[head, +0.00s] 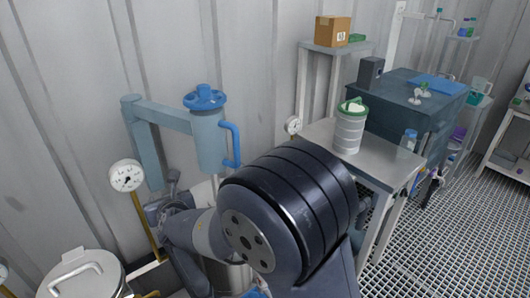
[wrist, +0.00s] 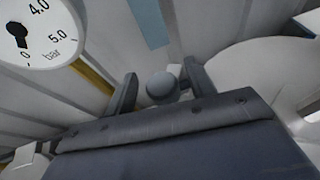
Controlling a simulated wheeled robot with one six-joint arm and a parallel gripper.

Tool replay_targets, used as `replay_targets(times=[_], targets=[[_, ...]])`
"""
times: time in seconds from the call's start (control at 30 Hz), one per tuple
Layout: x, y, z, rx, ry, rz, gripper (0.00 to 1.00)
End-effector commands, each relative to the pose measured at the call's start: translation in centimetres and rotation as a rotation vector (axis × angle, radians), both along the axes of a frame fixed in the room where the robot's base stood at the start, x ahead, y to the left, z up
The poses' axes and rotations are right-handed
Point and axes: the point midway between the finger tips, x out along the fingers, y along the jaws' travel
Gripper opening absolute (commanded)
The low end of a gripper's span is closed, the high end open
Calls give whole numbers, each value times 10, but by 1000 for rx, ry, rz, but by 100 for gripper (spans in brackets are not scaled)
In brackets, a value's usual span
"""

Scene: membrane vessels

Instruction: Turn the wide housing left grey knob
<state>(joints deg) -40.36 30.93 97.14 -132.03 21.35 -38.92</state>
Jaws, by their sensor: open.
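In the wrist view, my gripper (wrist: 160,72) is open, with one dark finger on each side of a rounded grey knob (wrist: 161,86). The knob sits between the fingers, and I cannot tell whether either finger touches it. A large pale rounded body (wrist: 262,75) fills the right side of the wrist view; I cannot tell for sure whether it is the wide housing. In the head view, my arm covers most of the area around the knob, and the knob cannot be made out there.
A pressure gauge (head: 127,175) on a brass pipe (head: 146,226) is close by; the gauge face (wrist: 36,30) also shows in the wrist view. A blue-topped vessel (head: 208,140) stands above. A lidded pot (head: 84,277) is at lower left. A steel table (head: 385,170) is at right.

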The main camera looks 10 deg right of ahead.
Motion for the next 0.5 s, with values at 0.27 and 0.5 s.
replay_targets(times=[0.27,0.5], targets=[[-1,0,6,-3,2,-81,52],[-2,0,5,-7,2,-161,52]])
